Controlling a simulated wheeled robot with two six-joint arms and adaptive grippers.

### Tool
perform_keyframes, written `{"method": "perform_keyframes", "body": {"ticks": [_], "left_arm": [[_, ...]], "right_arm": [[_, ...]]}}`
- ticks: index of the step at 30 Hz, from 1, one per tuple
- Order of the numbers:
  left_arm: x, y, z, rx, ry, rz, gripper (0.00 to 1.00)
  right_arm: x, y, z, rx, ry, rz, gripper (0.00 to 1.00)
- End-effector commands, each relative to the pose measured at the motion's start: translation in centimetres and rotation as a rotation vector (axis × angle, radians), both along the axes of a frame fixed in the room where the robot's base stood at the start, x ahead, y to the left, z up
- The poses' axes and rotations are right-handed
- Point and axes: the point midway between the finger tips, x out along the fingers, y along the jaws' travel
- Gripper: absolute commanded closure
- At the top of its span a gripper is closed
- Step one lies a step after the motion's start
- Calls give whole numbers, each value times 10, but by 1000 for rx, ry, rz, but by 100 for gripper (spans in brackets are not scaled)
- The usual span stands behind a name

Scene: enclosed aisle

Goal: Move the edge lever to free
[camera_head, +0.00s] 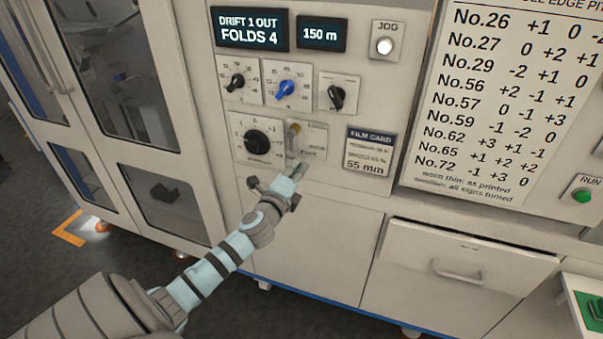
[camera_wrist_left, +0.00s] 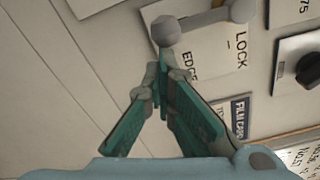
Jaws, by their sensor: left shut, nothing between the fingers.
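The edge lever (camera_head: 292,138) is on a small pale plate on the machine's front panel, just right of a large black dial. It runs up and down, with its tan upper end beside the word LOCK. In the left wrist view the lever (camera_wrist_left: 205,20) shows as a grey bar with rounded ends, beside the words LOCK and EDGE. My left gripper (camera_head: 298,169) is just below the lever, shut and empty. Its fingertips (camera_wrist_left: 161,74) come together close to the lever's lower end; I cannot tell whether they touch it. My right gripper is not in view.
A large black dial (camera_head: 257,143) is left of the lever and a film card (camera_head: 368,150) to its right. Several small knobs, displays and a JOG button (camera_head: 384,46) are above. A drawer handle (camera_head: 459,271) is at the lower right. The panel below the lever is plain.

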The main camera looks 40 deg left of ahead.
Motion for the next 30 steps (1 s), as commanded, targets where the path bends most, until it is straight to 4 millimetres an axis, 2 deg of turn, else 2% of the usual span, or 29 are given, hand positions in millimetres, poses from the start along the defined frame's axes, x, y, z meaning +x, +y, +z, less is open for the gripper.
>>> {"method": "perform_keyframes", "body": {"ticks": [4, 8, 15, 19, 23, 30], "left_arm": [[0, -12, -3, -1, 0, 2, 100], [-1, -36, -10, -4, 2, 5, 100], [-69, -59, -12, 2, 5, 4, 100], [-90, -65, -11, 2, 3, 6, 100], [-97, -67, -10, 2, 2, 7, 100], [-96, -69, -10, -46, -14, -3, 100]], "right_arm": [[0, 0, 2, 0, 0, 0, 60], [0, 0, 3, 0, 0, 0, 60], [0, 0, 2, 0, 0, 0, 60], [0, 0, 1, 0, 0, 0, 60], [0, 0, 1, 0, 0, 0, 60], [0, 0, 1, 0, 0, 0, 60]]}}
